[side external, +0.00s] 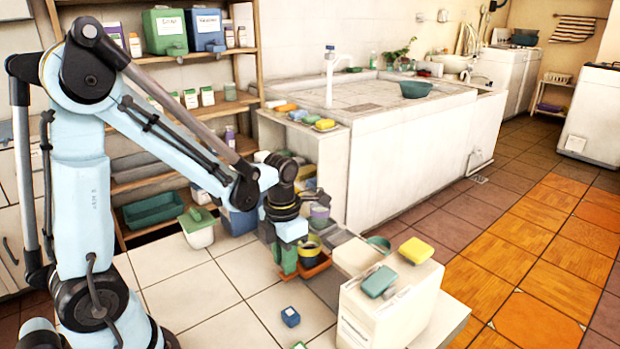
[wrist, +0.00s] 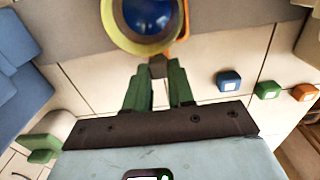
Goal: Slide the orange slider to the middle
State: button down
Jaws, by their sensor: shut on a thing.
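The orange slider (side external: 322,266) looks like a low orange tray on the pale tiled surface, in the middle of the side view. A yellow and dark round pot (side external: 309,249) stands on it; its blue inside (wrist: 149,14) shows at the top of the wrist view. My gripper (side external: 288,262) points down at the left end of the slider, beside the pot. In the wrist view its green fingers (wrist: 158,84) are shut on a small grey-brown knob (wrist: 158,66) that seems to belong to the slider. The fingers hide part of the slider.
A small blue block (side external: 290,317) lies on the tiles in front. The wrist view also shows a green block (wrist: 267,90) and an orange block (wrist: 304,92). A white box (side external: 385,305) with sponges on top stands to the right. A lidded container (side external: 198,234) stands left.

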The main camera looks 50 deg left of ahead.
jog(key=c, duration=1)
grip_release()
jog(key=shift+o, duration=0.2)
jog(key=shift+r, duration=0.1)
notch_tip(320, 180, up, 12)
jog(key=s+d+m+t, duration=0.1)
jog(key=m+t, duration=0.1)
jog(key=m, duration=1)
jog(key=s+d+f+m+t, duration=0.1)
jog(key=d+m+t, duration=0.1)
jog(key=m, duration=1)
jog(key=s+d+m+t, duration=0.1)
jog(key=d+m+t, duration=0.1)
jog(key=m, duration=1)
jog(key=shift+f+t, duration=0.2)
jog(key=shift+t, duration=0.4)
